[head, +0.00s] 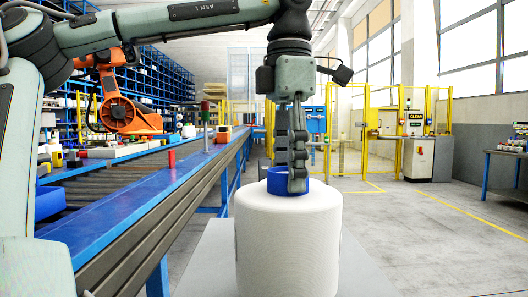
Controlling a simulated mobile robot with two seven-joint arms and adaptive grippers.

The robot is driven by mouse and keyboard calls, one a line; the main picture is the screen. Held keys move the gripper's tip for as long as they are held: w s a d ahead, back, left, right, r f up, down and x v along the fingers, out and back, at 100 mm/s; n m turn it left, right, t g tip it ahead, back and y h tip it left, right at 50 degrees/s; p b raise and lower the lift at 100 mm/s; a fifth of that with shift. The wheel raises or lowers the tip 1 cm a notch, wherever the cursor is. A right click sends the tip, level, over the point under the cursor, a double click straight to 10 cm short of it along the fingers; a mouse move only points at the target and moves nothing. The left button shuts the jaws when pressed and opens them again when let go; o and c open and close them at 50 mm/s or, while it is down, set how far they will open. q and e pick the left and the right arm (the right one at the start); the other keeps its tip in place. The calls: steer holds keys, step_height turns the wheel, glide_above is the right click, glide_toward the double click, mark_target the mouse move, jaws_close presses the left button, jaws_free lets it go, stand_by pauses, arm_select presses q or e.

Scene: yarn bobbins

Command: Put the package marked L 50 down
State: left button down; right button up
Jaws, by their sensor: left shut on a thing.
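A large white yarn package (288,245) with a blue core (287,181) stands upright in the middle foreground of the head view. No L 50 marking can be read on the side that shows. My left gripper (292,188) points straight down at its top and is shut on the blue core. The bottom of the package is cut off by the picture's lower edge, so I cannot tell whether it touches the grey surface (208,262) around it. My right gripper is not in view.
A long blue-edged conveyor (120,222) runs along the left, with a red cylinder (172,158) on it. An orange robot arm (118,112) stands behind. Yellow fencing (372,125) and a control cabinet (418,158) are at the back right.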

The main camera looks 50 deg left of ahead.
mark_target(290, 196)
arm_select(q)
steer(key=shift+w+d+f, duration=0.1)
steer(key=shift+d+f, duration=0.05)
steer(key=shift+f, duration=0.25)
step_height(290, 196, down, 2)
steer(key=shift+f, duration=0.6)
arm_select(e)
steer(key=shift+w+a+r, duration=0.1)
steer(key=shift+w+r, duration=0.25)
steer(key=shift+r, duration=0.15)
arm_select(q)
steer(key=shift+f, duration=0.1)
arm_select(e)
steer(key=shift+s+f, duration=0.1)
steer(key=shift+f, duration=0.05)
arm_select(q)
steer(key=c, duration=0.6)
jaws_free()
steer(key=shift+c, duration=0.2)
